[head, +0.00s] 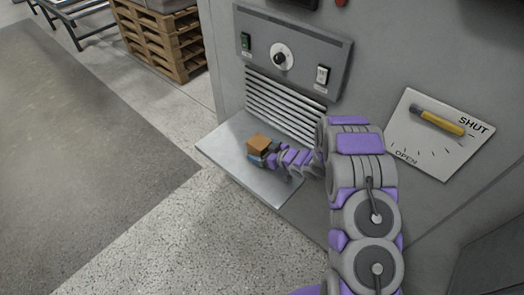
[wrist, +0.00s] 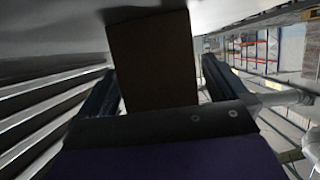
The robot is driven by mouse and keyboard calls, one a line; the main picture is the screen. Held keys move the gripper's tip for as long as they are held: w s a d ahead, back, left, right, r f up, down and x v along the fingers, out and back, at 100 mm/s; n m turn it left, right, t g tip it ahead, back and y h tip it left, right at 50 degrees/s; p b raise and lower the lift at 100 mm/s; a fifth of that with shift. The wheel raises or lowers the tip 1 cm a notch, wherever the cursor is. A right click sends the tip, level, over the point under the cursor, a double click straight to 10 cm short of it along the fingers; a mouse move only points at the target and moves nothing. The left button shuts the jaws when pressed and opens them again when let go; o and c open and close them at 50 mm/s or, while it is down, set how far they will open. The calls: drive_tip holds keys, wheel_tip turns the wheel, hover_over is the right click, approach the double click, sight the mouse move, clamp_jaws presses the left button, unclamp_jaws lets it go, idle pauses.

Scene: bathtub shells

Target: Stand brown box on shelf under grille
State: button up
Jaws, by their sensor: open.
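The brown box (head: 259,142) is at the shelf below the grille in the head view. In the wrist view the brown box (wrist: 155,62) lies between the two fingers of my gripper (wrist: 153,90). The fingers are open, one on each side of the box. In the head view my gripper (head: 262,158) is at the box, just above the shelf. The grey shelf (head: 230,155) juts out from the panel under the grille (head: 285,106). The box appears to rest on the shelf, but its base is hidden by my gripper in the head view.
Above the grille is a control plate (head: 290,57) with a round knob and two switches. A lever plate (head: 438,132) marked SHUT and OPEN is at the right, with a yellow handle. Wooden pallets (head: 160,42) are stacked at the back left. The shelf's left part is bare.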

drive_tip(key=p+v, duration=0.2)
drive_tip(key=v, duration=1)
idle(0.3)
